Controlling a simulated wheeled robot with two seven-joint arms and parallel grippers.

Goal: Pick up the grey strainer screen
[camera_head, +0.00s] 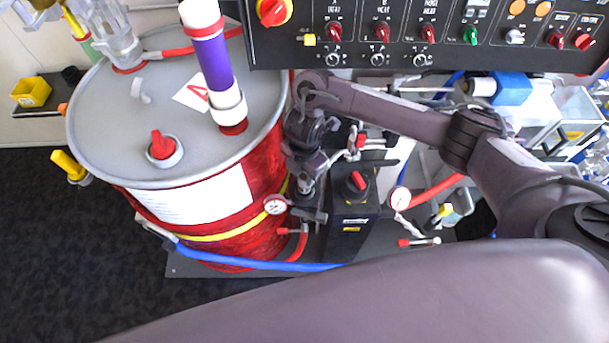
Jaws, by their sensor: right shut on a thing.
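My right gripper (307,186) points down between the red drum and the black pump block. It is shut on a small grey piece at its fingertips, which looks like the grey strainer screen; it is too small and too covered by the fingers to make out its shape. A pressure gauge (275,204) sits just left of the fingertips, and the black block with a red knob (356,182) stands just right. Whether the held piece touches the fittings below cannot be told. My left gripper is out of view.
The red drum (225,200) with a grey lid and a purple-banded tube (214,60) stands at left. A black control panel (400,35) spans the top right. Hoses, valves and a second gauge (400,198) crowd the base plate. The dark floor (70,260) is clear at lower left.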

